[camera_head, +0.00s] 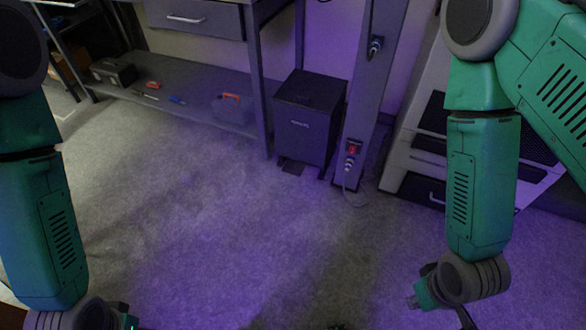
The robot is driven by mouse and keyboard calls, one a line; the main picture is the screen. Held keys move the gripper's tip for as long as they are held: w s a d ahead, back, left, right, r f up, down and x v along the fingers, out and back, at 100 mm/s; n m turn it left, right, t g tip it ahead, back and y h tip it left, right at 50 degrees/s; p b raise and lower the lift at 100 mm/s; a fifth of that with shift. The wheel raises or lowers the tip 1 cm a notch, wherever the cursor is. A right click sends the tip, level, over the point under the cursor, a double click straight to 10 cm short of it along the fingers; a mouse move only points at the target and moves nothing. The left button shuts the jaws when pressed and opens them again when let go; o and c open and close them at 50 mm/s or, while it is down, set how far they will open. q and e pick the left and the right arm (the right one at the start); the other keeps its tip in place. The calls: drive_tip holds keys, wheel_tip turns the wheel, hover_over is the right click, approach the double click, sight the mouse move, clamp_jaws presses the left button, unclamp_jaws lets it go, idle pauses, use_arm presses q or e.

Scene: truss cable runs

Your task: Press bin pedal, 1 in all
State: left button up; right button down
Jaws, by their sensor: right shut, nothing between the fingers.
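The bin (306,124) is a dark, box-shaped container with a flat lid, standing on the carpet in the upper middle. Its lid is down. A small dark pedal (292,168) sticks out at the foot of its front, low to the floor. My right gripper (466,318) shows only in part at the bottom edge, below the wrist of my right arm. It is shut and empty, well apart from the bin and the pedal. My left arm comes down along the left edge, and its gripper is out of the picture.
A workbench (255,75) with a drawer and a low shelf stands left of the bin. A grey post (366,90) with sockets and a plugged cable stands close on its right. A pale cabinet (405,150) is further right. The carpet (230,230) before the bin is clear.

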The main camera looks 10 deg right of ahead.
idle(0.9)
use_arm(q)
clamp_jaws()
idle(1.1)
